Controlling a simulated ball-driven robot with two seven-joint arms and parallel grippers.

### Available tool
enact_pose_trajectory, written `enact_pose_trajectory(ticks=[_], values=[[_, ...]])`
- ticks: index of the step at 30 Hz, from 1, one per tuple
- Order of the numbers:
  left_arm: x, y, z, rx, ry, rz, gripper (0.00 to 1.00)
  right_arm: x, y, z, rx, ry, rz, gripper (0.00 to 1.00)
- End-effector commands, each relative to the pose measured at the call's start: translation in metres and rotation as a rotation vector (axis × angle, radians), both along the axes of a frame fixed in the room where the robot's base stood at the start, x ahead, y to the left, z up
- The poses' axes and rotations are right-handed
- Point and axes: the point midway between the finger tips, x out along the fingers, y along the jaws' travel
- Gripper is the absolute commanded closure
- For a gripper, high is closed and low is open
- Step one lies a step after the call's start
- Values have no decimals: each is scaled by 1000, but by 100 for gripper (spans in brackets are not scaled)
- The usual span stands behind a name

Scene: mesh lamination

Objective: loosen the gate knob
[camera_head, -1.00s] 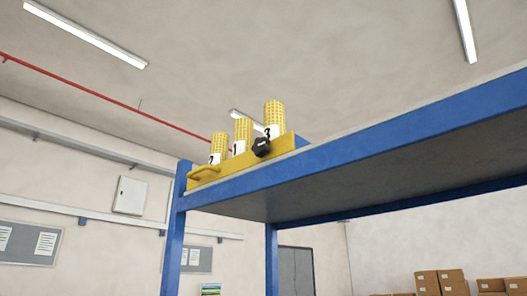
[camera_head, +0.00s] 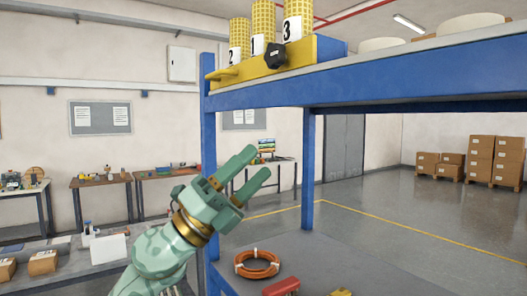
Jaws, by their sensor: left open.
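The black gate knob (camera_head: 275,55) sits on the front of the yellow gate (camera_head: 250,70), at the edge of the blue rack's upper shelf. The gate has a yellow handle (camera_head: 222,74) at its left end. Behind it stand three yellow mesh rolls with labels 2 (camera_head: 239,34), 1 (camera_head: 262,22) and 3 (camera_head: 297,20); their tops are partly cut off. My left gripper (camera_head: 262,168) is open and empty, its fingers pointing up and right. In the picture it is well below the knob and apart from it. My right gripper is not in view.
The blue shelf beam (camera_head: 400,88) and post (camera_head: 209,140) are close to my left gripper. The lower shelf holds an orange ring (camera_head: 257,264) and a red item (camera_head: 281,287). A workbench (camera_head: 75,266) stands at left; cardboard boxes (camera_head: 481,158) stand far right.

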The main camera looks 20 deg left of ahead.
Motion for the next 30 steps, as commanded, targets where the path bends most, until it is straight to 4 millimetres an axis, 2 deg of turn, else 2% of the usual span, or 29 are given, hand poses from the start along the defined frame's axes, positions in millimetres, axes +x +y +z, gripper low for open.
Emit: enact_pose_trajectory(ticks=[1, 3, 5, 9, 12, 15, 19, 23, 30], values=[[-14, -10, 37, 174, -117, 3, 40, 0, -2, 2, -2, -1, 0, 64], [-30, -17, 72, 430, -228, 42, 40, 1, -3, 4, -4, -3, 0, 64], [-40, -12, 97, 629, -280, 112, 40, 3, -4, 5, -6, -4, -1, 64], [-58, 28, 148, 938, -268, 330, 40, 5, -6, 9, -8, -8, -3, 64], [-72, 60, 174, 1035, -211, 461, 40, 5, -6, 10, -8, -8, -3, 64], [-83, 80, 189, 1071, -164, 539, 40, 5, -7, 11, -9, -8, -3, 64], [-82, 84, 195, 1083, -136, 568, 40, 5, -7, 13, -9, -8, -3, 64], [-65, 71, 195, 1084, -135, 565, 40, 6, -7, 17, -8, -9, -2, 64], [-17, 32, 196, 1083, -137, 561, 40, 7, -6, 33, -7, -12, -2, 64]])
